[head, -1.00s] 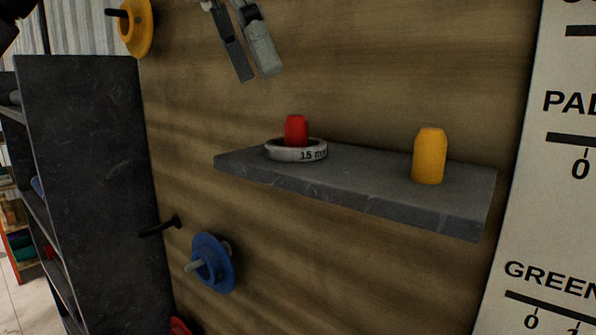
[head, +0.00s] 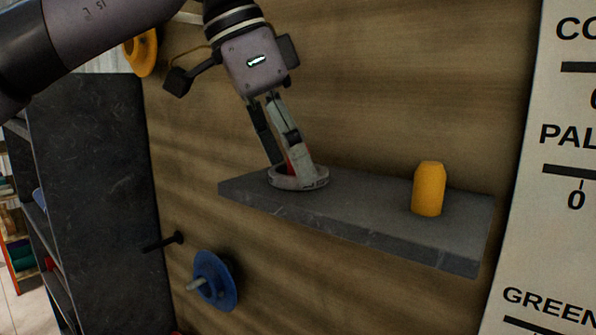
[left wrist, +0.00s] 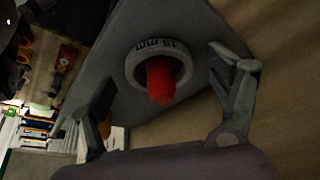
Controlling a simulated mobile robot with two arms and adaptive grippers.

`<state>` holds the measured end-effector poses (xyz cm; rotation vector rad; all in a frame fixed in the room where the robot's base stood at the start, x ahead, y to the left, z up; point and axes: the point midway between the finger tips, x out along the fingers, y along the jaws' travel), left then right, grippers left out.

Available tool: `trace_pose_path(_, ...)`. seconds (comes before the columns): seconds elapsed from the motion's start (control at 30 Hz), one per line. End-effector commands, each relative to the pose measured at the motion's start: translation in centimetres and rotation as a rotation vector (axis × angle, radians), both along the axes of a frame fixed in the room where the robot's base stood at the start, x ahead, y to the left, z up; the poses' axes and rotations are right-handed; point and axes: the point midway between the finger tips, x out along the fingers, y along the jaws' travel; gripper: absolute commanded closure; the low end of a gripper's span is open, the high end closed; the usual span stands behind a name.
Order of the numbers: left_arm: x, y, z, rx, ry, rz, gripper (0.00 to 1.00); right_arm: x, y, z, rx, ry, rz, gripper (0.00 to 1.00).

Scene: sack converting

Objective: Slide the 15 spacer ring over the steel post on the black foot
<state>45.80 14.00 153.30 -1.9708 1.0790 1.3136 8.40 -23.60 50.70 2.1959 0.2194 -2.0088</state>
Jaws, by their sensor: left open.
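The white spacer ring (head: 299,184) with "15 mm" lettering lies flat on a dark grey wall shelf (head: 365,214). It sits around the foot of a red peg (head: 291,169), and it also shows in the left wrist view (left wrist: 135,72) with the red peg (left wrist: 160,82) standing up through it. My left gripper (head: 291,170) points down at the ring, open, its fingers on either side of the red peg and partly hiding it. Contact with the ring cannot be told. No steel post or black foot is recognisable. My right gripper is not in view.
A yellow peg (head: 428,189) stands on the shelf to the right. A blue disc (head: 214,281) and a dark peg (head: 163,243) stick out of the wooden wall below. A dark cabinet (head: 100,190) stands at left, a printed white board (head: 560,240) at right.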

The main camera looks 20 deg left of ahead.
Motion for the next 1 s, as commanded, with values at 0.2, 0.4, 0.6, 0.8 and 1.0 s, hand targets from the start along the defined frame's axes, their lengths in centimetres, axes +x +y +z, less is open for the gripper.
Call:
trace_pose_path(0.2,-0.01,0.00,0.01,0.001,0.001,0.000,0.28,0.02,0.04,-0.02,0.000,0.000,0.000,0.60)
trace_pose_path(0.4,-0.02,-0.01,0.03,0.001,0.001,0.000,0.41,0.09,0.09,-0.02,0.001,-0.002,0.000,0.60)
trace_pose_path(0.6,-0.02,-0.01,0.03,0.001,0.001,0.000,0.54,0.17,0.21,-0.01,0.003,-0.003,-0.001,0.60)
trace_pose_path(0.8,-0.02,-0.01,0.03,0.001,0.000,-0.001,0.68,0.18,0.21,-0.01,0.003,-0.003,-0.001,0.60)
trace_pose_path(1.0,-0.03,-0.01,0.09,0.000,-0.002,-0.001,0.76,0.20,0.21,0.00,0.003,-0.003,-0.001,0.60)
